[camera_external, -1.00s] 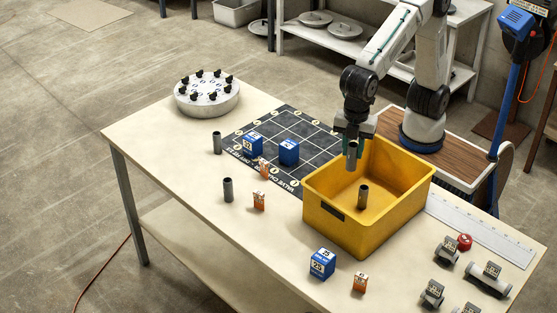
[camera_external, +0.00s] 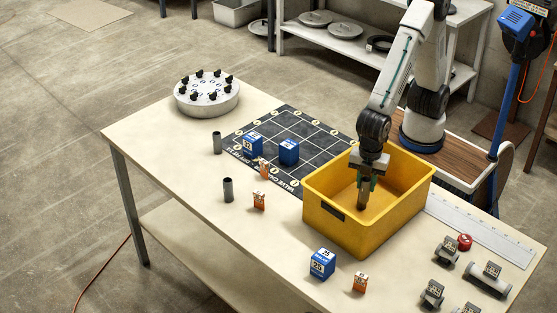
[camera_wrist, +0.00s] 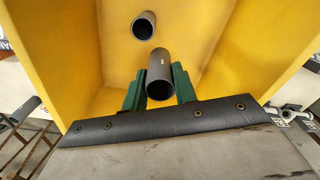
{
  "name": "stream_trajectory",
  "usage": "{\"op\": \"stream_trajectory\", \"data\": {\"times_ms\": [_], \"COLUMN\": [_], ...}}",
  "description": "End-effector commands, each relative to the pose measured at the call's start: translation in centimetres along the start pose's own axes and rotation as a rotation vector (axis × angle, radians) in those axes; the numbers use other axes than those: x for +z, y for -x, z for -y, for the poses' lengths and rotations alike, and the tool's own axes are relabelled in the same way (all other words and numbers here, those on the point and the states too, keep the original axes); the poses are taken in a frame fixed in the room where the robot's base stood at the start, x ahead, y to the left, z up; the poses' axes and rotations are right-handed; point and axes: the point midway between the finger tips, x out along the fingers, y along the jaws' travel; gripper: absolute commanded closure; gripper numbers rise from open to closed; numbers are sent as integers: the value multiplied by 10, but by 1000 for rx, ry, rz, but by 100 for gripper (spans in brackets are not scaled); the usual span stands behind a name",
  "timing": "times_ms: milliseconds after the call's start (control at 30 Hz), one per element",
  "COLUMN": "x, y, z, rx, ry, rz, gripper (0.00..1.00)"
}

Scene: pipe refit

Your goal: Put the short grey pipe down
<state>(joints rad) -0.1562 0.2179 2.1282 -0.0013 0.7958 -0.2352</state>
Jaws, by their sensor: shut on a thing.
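My gripper (camera_external: 367,182) is down inside the yellow bin (camera_external: 332,226). Its green fingers are shut on a short grey pipe (camera_wrist: 160,73), which the wrist view shows end-on between them. A second short grey pipe (camera_wrist: 144,25) stands in the bin just beyond the held one, apart from it in that view. In the external view one pipe end shows below the fingers; I cannot tell which of the two it is. Whether the held pipe touches the bin floor cannot be seen.
Blue boxes (camera_external: 289,152) and orange pieces (camera_external: 259,201) stand around. Grey valve fittings (camera_external: 488,279) lie to the right. The bin walls surround my gripper closely.

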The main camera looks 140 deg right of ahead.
Motion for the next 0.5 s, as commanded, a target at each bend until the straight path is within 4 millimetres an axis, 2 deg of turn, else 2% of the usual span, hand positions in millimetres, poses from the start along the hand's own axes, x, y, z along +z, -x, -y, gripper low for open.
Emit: {"op": "stream_trajectory", "data": {"times_ms": [100, 367, 500], "x": [0, 0, 0], "y": [-22, -45, -65], "z": [0, 0, 0], "rx": [-1, -1, -1], "ry": [0, 0, 0], "rz": [3, 3, 3], "gripper": [94, 94, 94]}}
